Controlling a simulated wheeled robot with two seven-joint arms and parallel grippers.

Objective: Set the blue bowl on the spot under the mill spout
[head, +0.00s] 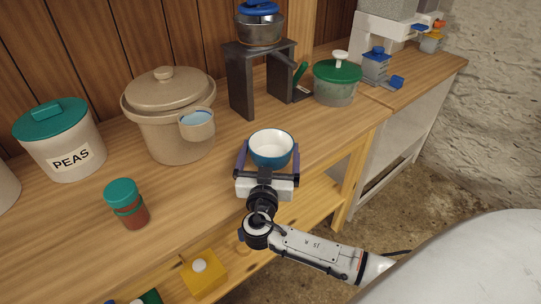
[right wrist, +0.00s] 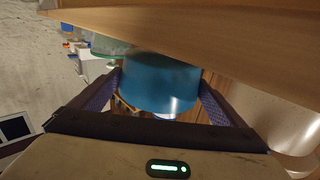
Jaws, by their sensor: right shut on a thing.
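The blue bowl (head: 271,152), white inside, is upright between the fingers of my right gripper (head: 268,157) near the counter's front edge. In the right wrist view the bowl (right wrist: 160,82) fills the space between both fingers (right wrist: 160,90), which are shut on it. Whether its base touches the counter is hard to tell. The likely mill is a dark stand (head: 240,88) with a metal hopper and blue lid (head: 259,25) on top and a green handle at its right. I cannot make out its spout or the spot below. My left gripper is not in view.
A beige crock (head: 178,136) with a small cup on its side stands left of the mill. A green-lidded jar (head: 336,86) stands right of it. A PEAS canister (head: 60,145) and red jar (head: 128,205) are further left. Bare counter lies between bowl and mill.

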